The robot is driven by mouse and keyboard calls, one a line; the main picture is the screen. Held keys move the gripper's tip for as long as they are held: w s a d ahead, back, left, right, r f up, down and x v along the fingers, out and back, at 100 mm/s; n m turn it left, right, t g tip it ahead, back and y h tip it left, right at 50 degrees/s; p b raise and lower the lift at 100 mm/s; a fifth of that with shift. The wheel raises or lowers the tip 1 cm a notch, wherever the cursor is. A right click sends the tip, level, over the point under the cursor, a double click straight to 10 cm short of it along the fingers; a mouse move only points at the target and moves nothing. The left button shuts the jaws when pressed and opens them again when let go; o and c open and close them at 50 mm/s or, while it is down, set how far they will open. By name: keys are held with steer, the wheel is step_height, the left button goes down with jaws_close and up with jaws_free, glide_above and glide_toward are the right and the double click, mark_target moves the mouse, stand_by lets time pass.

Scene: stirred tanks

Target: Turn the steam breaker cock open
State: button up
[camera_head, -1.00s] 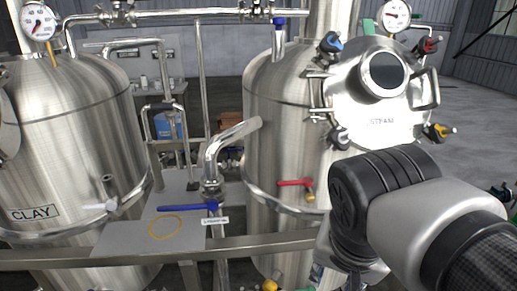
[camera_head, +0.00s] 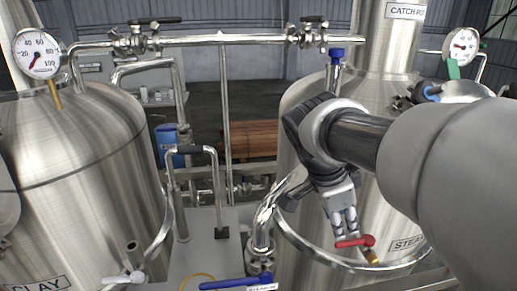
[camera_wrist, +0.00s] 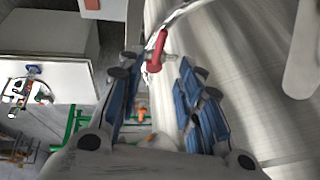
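A small cock with a red lever (camera_head: 355,241) and a brass body sits low on the front of the right steel tank (camera_head: 300,215), near a label that begins "STEA". The lever also shows in the wrist view (camera_wrist: 157,50), just past and between my fingertips. My gripper (camera_head: 345,226) is directly above the lever in the head view, with its fingers pointing down. In the wrist view my gripper (camera_wrist: 158,75) is open, with blue-padded fingers apart and nothing between the pads. I cannot tell whether a fingertip touches the lever. My fingers hide part of the cock.
A blue lever (camera_head: 236,284) with a partly cut-off label lies at the bottom edge. A white lever (camera_head: 124,278) is by the left tank (camera_head: 85,160). A bent steel pipe (camera_head: 268,215) rises left of the cock. A tank rail (camera_head: 320,250) curves beneath it.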

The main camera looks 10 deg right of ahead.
mark_target(346, 242)
steer(key=b+x, duration=0.2)
steer(key=x, duration=0.8)
steer(key=shift+w+f, duration=0.1)
steer(key=shift+f, duration=0.05)
jaws_close()
stand_by(0.4)
